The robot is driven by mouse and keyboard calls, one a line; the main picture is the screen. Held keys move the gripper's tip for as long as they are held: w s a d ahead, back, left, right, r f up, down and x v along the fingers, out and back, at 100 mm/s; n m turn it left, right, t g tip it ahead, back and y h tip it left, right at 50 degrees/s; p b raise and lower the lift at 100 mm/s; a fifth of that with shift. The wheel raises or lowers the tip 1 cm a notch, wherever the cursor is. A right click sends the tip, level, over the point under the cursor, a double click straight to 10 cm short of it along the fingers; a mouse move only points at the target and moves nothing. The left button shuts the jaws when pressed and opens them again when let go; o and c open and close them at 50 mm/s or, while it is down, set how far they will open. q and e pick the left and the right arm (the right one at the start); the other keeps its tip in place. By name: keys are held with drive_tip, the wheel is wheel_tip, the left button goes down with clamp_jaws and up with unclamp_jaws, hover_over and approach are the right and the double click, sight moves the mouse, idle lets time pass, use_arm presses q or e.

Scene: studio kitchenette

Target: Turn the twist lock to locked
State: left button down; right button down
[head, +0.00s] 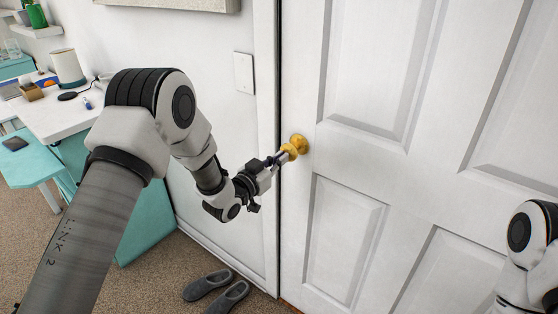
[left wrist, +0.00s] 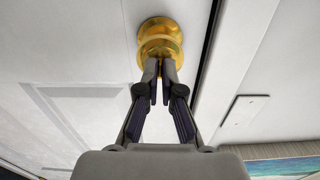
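A round gold knob (head: 298,146) sits on the white panelled door near its left edge. It also shows in the left wrist view (left wrist: 160,30), straight ahead of the fingers. My left gripper (head: 283,157) reaches it from the left. In the left wrist view, my left gripper's fingertips (left wrist: 160,68) are close together at the middle of the knob's face, with a narrow gap between them. They look closed on the small twist lock there. The fingers hide the lock, so its angle cannot be read. My right arm shows at the right edge; its gripper is out of view.
The white door (head: 420,150) fills the right side. A light switch (head: 244,73) is on the wall left of the door frame. Grey slippers (head: 228,288) lie on the carpet below. A white-topped desk (head: 50,113) and a teal bench (head: 30,160) stand at the left.

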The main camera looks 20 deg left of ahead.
use_arm(q)
drive_tip(key=shift+f+m+b, duration=0.1)
drive_tip(key=shift+m+b, duration=6.35)
drive_tip(key=shift+m, duration=2.35)
drive_tip(key=c, duration=1.3)
unclamp_jaws()
drive_tip(key=shift+c, duration=0.2)
drive_tip(key=shift+a, duration=0.1)
drive_tip(key=v, duration=1.2)
